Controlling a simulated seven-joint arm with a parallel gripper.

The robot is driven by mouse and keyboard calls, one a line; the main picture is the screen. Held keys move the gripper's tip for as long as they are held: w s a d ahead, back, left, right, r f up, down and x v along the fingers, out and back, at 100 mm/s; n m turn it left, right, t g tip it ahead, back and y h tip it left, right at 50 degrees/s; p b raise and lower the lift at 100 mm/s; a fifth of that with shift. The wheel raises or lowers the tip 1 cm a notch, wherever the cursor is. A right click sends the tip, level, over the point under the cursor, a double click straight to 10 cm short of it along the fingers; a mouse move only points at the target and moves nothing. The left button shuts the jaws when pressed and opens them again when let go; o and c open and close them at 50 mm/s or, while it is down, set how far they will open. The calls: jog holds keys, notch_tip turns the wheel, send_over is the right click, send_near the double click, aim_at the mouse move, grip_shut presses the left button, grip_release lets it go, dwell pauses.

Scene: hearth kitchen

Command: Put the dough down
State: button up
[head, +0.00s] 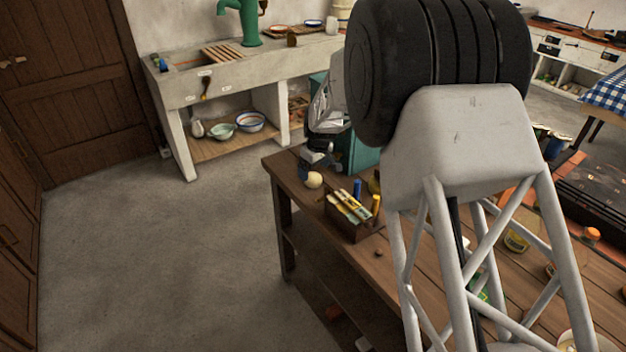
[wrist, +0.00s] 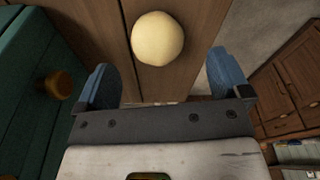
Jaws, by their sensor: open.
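The dough (head: 314,180) is a pale, round ball resting on the wooden table (head: 395,265) near its far left corner. In the wrist view the dough (wrist: 157,39) lies on the boards, ahead of and between the two blue fingertips. My gripper (wrist: 163,82) is open and empty, with clear space between each finger and the dough. In the head view my gripper (head: 318,160) is just above and behind the dough, partly hidden by my own arm.
A teal box (head: 362,150) stands close beside the gripper; its brown knob (wrist: 58,85) shows in the wrist view. A wooden crate (head: 352,222) with yellow-handled items sits nearer on the table. The table edge and open floor (head: 150,260) lie to the left.

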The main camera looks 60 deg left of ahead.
aim_at(314, 174)
jog(key=shift+f, duration=0.1)
jog(key=shift+w+a+f, duration=0.1)
jog(key=shift+a+f, duration=0.15)
jog(key=shift+f, duration=1)
jog(key=shift+a+f, duration=0.2)
jog(key=shift+f, duration=1)
jog(key=c, duration=0.8)
